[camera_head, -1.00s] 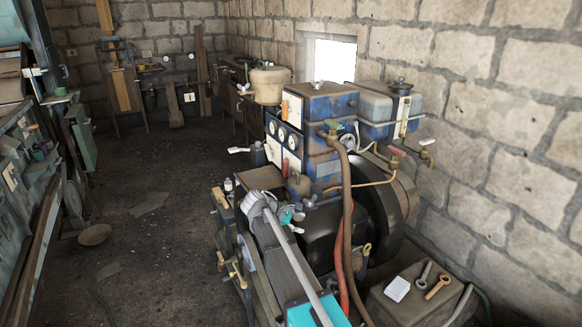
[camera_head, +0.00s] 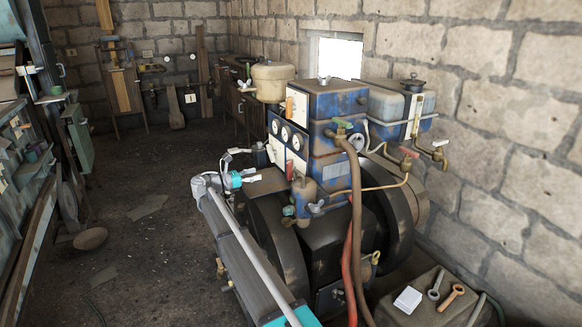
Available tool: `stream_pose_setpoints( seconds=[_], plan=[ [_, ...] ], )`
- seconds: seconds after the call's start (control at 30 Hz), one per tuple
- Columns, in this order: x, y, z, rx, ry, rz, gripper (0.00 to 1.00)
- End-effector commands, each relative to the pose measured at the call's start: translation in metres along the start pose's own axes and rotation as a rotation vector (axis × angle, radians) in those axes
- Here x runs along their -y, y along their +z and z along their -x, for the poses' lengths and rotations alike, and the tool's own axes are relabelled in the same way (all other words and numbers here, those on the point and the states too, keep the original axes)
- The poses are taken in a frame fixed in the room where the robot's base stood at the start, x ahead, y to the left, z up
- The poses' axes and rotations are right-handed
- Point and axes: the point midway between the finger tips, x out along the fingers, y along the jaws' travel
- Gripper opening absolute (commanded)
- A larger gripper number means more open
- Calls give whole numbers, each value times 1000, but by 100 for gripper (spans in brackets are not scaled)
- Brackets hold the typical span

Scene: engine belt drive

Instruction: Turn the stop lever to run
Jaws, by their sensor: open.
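The blue engine (camera_head: 330,104) stands at the right of the aisle. I cannot tell for certain which of its handles is the stop lever. An orange handle (camera_head: 289,106) stands upright on its upper left panel, and a red handle (camera_head: 289,169) is lower on the pale plate. A pale handle sticking out left of the engine is now largely confused with my fingers. My gripper (camera_head: 245,165) is open at the engine's left side, facing the panel, with its fingers spread. I see nothing between them, and contact with any handle cannot be made out.
Black flywheels (camera_head: 277,243) flank the engine's lower part. A beige pot (camera_head: 273,82) sits at its upper left. Brown and red hoses hang in front. The floor at left is mostly clear.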

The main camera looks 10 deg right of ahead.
Motion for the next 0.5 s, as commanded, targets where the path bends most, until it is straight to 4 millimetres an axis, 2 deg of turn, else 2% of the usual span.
stream_pose_setpoints(
  seconds=[0.27,0.5],
  plan=[
    [2,0,-13,-2,-10,-1,63],
    [3,0,-35,-2,-14,-2,63]
  ],
)
